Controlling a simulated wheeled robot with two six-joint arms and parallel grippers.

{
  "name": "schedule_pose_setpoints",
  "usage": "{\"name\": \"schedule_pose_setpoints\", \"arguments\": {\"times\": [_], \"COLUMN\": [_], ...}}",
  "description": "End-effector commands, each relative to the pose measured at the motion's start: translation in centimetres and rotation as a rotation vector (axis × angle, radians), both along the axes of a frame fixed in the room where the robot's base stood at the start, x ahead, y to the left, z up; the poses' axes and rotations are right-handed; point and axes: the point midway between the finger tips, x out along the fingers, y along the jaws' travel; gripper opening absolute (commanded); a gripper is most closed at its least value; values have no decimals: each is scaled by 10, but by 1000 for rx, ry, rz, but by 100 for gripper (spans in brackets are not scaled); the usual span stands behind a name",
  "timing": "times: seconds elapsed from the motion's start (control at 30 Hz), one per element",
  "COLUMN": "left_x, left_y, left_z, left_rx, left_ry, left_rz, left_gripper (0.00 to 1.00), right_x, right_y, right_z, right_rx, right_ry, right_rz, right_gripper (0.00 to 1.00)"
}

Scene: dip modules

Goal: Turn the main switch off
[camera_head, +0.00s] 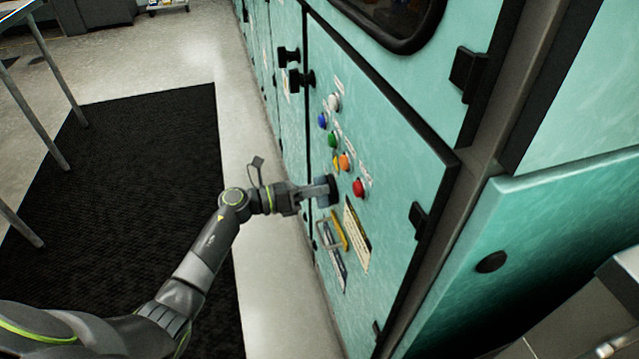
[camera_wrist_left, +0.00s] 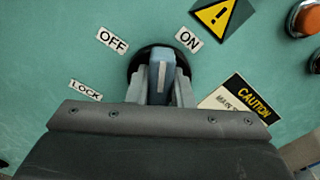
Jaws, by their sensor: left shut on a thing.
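The main switch (camera_wrist_left: 161,65) is a blue-grey handle with a pale line on a round black base. It sits on the teal panel. In the left wrist view the handle stands nearly upright, with its top between the OFF label (camera_wrist_left: 112,41) and the ON label (camera_wrist_left: 188,39), a little nearer ON. A LOCK label (camera_wrist_left: 86,90) is lower left. My left gripper (camera_wrist_left: 160,88) is shut on the handle, one finger on each side, and hides its lower part. In the head view my left gripper (camera_head: 316,190) reaches the panel at the switch. My right gripper is not in view.
A red button (camera_head: 359,187) and an orange button (camera_head: 343,162) are close to the switch, with green, blue and white ones above. Black door latches (camera_head: 468,70) stick out. A dark mat (camera_head: 140,190) covers the floor at left.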

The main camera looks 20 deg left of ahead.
Motion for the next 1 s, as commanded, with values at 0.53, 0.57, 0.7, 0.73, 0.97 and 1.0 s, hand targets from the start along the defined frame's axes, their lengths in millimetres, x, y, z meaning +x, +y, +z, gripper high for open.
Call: {"name": "schedule_pose_setpoints", "arguments": {"times": [0.53,0.57,0.7,0.73,0.97,1.0], "left_x": [2,3,3,3,3,3], "left_y": [2,2,2,2,2,2], "left_z": [0,0,-1,-2,-4,-4], "left_rx": [-291,-307,-377,-391,-482,-494], "left_ry": [431,455,558,578,713,732], "left_rz": [1,0,2,2,0,0], "left_gripper": [0,0,0,0,0,0], "right_x": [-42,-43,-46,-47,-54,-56], "right_y": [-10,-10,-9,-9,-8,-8], "right_z": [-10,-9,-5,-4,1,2], "right_rx": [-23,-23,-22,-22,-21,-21], "right_ry": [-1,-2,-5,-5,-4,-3], "right_rz": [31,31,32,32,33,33], "right_gripper": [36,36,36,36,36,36]}}
